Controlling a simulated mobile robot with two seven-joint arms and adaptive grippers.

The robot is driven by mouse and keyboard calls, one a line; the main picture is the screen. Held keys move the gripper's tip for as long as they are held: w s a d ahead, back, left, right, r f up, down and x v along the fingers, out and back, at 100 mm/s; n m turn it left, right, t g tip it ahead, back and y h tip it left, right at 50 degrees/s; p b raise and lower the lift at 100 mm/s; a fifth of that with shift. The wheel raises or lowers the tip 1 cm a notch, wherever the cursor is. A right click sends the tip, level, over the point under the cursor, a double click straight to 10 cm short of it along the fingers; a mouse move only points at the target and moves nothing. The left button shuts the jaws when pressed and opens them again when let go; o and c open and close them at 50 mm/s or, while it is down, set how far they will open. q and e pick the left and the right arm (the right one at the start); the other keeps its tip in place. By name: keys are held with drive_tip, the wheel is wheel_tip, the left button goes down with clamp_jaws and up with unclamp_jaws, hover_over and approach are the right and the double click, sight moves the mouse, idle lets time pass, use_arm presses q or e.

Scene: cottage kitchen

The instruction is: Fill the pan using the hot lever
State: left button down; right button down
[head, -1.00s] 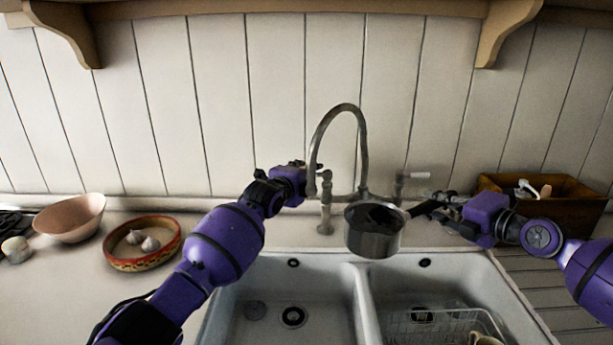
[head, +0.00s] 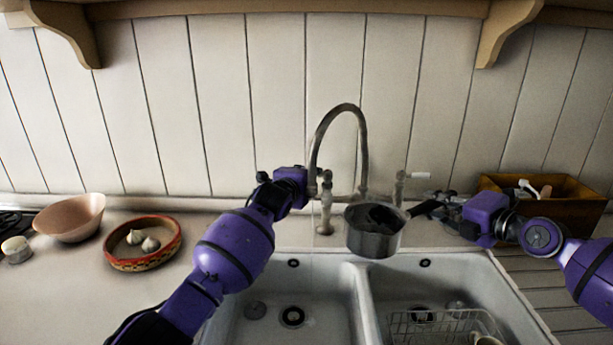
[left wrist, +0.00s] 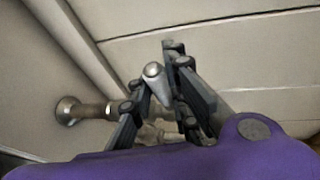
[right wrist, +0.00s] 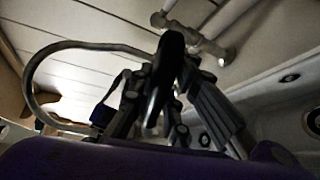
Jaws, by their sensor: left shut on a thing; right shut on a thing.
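The metal pan (head: 374,242) is held upright above the sink divider, its inside dark. My right gripper (head: 436,207) is shut on the pan's dark handle, which also shows in the right wrist view (right wrist: 165,75). My left gripper (left wrist: 153,88) is closed around the hot lever (left wrist: 156,80) on the tap's left side. In the head view the purple wrist mostly hides this grip. I cannot tell whether water is running.
The white double sink (head: 357,310) lies below, with a wire rack (head: 440,325) in its right basin. A red-rimmed bowl with garlic (head: 120,262) and a pink bowl (head: 70,218) stand left. A wooden box (head: 560,208) stands at right.

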use_arm(q)
drive_tip(key=shift+s+f+n+y, duration=0.2)
drive_tip(key=shift+n+y, duration=0.1)
drive_tip(key=c, duration=1.7)
unclamp_jaws()
drive_tip(key=shift+r, duration=0.15)
